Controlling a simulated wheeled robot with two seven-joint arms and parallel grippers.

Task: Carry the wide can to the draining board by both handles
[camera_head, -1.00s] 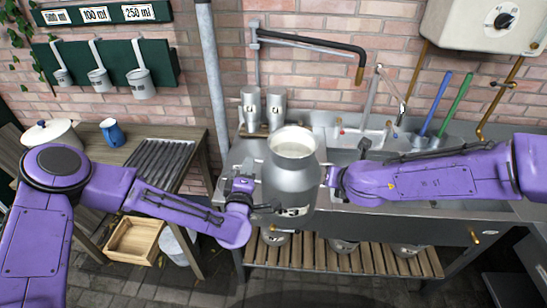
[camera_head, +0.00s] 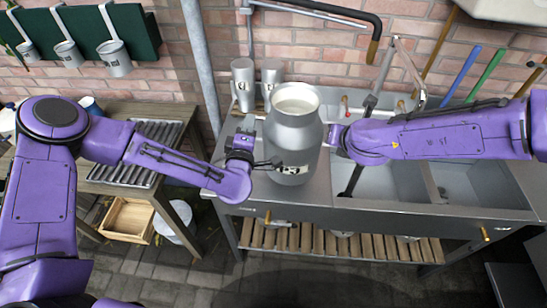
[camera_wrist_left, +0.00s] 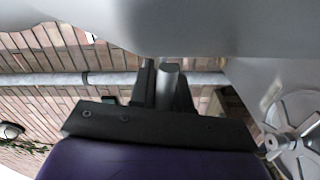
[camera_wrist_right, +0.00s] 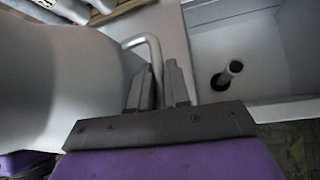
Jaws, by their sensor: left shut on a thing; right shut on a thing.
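The wide can (camera_head: 292,135) is a grey metal churn with an open, pale-rimmed mouth and a small label low on its front. It is upright in the head view, over the metal draining board (camera_head: 232,190) left of the sink basins. I cannot tell whether its base touches the board. My left gripper (camera_head: 258,148) is shut on the handle at its left side; the fingers (camera_wrist_left: 165,85) show beside the can's wall. My right gripper (camera_head: 334,138) is shut on the right handle, a bent metal bar (camera_wrist_right: 150,45) between the fingers (camera_wrist_right: 160,90).
Two small metal cans (camera_head: 257,82) stand behind the wide can. Basins (camera_head: 390,182) lie to the right. A wooden table (camera_head: 165,110) with a ribbed rack stands left, beyond a grey pipe (camera_head: 200,65).

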